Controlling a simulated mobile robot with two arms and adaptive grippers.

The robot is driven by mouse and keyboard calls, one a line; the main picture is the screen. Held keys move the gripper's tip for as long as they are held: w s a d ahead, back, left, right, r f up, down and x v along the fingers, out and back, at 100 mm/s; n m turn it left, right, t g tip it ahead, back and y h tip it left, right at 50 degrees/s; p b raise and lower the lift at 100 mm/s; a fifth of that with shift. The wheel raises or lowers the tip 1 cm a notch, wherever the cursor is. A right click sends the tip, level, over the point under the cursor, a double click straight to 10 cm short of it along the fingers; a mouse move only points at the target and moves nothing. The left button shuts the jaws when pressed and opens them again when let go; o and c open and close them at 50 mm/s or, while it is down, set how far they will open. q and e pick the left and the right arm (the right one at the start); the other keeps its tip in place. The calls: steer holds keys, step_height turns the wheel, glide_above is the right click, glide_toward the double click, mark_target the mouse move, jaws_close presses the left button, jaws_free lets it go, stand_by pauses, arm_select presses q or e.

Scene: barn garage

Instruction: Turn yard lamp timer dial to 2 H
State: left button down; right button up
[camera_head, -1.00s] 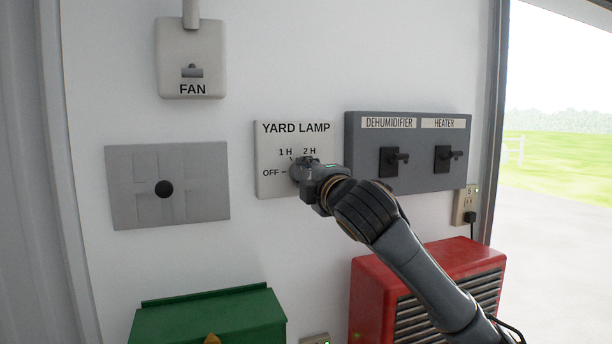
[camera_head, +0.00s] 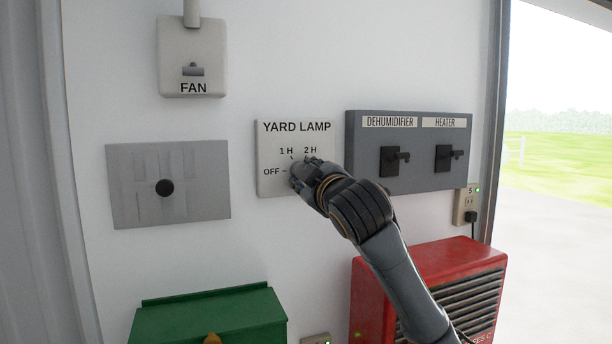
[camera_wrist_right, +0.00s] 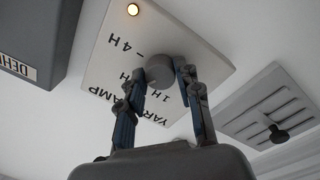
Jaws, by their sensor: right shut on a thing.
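The white yard lamp timer plate (camera_head: 268,143) is on the wall, with OFF, 1 H and 2 H marks showing in the head view. The right wrist view shows the plate (camera_wrist_right: 205,50) upside down, with a 4 H mark and a lit amber light (camera_wrist_right: 133,9). The round grey dial (camera_wrist_right: 160,70) sits between the fingers of my right gripper (camera_wrist_right: 163,80), which is shut on it. In the head view my right gripper (camera_head: 301,176) covers the dial. I cannot tell which mark the dial points to. My left gripper is not in view.
Right of the plate is a grey panel (camera_head: 430,178) with dehumidifier and heater switches. A fan switch box (camera_head: 190,50) is above left, and a grey plate with a black knob (camera_head: 164,188) is left. A red heater (camera_head: 430,258) and green box (camera_head: 210,315) stand below.

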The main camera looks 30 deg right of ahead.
stand_by(0.5)
steer(key=o, duration=1.2)
steer(key=shift+w, duration=0.1)
steer(key=shift+c, duration=0.2)
steer(key=v, duration=1.2)
